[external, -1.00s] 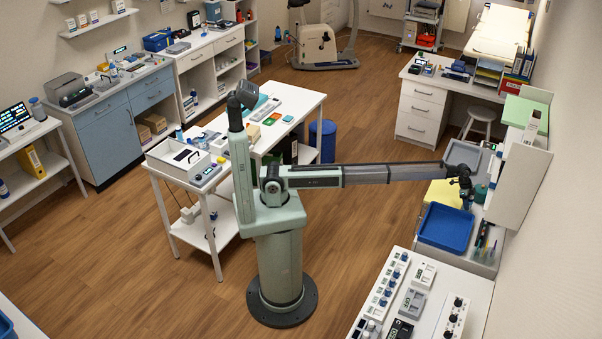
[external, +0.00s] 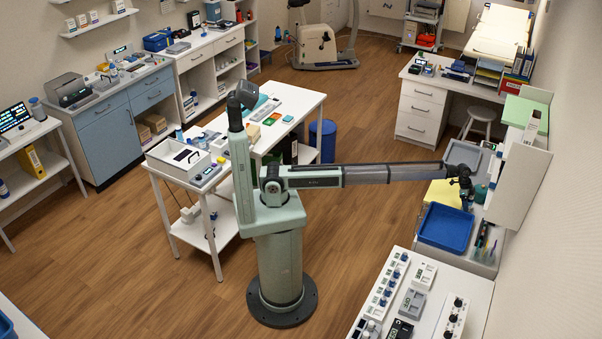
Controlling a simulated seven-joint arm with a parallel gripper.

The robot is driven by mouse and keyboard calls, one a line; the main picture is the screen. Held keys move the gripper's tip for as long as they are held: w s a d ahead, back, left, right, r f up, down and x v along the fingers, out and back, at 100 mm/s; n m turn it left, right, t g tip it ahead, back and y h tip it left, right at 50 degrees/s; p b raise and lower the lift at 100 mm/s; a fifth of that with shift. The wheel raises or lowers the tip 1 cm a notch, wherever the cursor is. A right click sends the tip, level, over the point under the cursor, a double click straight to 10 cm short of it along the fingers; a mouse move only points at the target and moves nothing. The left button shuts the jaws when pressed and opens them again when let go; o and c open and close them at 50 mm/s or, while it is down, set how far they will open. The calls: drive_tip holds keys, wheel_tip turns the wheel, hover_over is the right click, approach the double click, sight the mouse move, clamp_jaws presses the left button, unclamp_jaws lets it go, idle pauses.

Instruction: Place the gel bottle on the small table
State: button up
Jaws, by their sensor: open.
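My arm reaches right across the room, and my gripper (external: 467,204) points down over the right-hand counter. It is open, but its fingers are very small in the picture. A small teal item (external: 480,194) stands close to the right of my gripper. I cannot tell whether it is the gel bottle, and no other thing is clearly recognisable as that bottle. A white table (external: 293,97) with thin legs stands behind and left of my base. It may be the small table, but I cannot be sure.
A blue tray (external: 446,228) lies just in front of my gripper, with pens in a holder (external: 484,240) to its right. A yellow item (external: 443,193) is left of the gripper. A white upright panel (external: 517,190) borders the counter on the right. Open floor lies left of the counter.

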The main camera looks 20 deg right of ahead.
drive_tip(key=v, duration=1.2)
drive_tip(key=shift+s, duration=0.1)
drive_tip(key=shift+c, duration=0.2)
